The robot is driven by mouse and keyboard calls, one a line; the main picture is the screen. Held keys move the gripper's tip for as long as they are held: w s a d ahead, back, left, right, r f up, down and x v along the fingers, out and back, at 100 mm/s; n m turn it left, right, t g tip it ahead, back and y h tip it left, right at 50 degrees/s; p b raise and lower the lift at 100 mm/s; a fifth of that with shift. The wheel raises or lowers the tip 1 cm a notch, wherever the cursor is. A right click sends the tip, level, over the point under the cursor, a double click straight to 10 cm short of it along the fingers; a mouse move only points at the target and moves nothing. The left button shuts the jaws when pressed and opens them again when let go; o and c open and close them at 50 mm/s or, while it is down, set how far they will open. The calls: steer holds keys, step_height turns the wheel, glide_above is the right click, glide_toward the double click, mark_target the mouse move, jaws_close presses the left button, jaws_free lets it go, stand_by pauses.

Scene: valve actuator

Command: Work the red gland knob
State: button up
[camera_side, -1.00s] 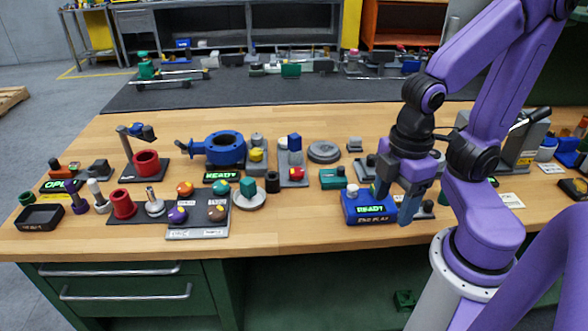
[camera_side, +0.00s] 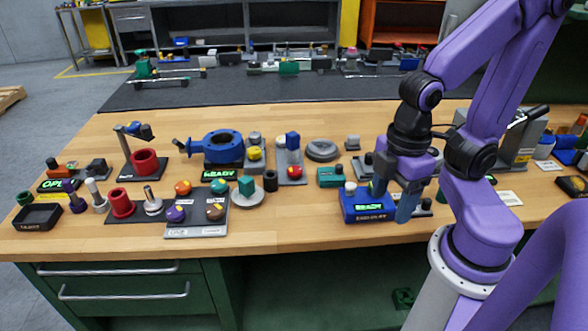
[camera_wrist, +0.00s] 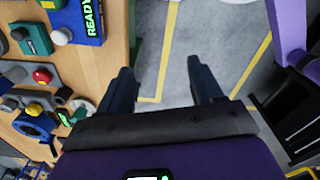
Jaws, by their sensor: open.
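The red knob (camera_side: 294,172) is a small round cap on a grey plate near the middle of the bench, in front of an upright blue block (camera_side: 292,140). It also shows in the wrist view (camera_wrist: 41,76), at the left. My gripper (camera_side: 392,198) is at the front edge of the bench, well to the right of the red knob and beside a blue READY box (camera_side: 366,205). In the wrist view my gripper (camera_wrist: 160,75) has its two fingers wide apart with nothing between them. The floor shows beyond them.
A yellow knob (camera_side: 254,153) and a blue flanged valve body (camera_side: 223,147) stand left of the red knob. A green box (camera_side: 330,177) lies between it and the READY box. A panel of several coloured knobs (camera_side: 197,231) is at the front left. Bare wood lies behind.

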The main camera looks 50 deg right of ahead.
steer(key=shift+o, duration=0.6)
step_height(320, 180, up, 2)
steer(key=r+n, duration=0.1)
glide_above(294, 169)
step_height(294, 169, down, 17)
steer(key=shift+f, duration=0.1)
steer(key=c, duration=1.1)
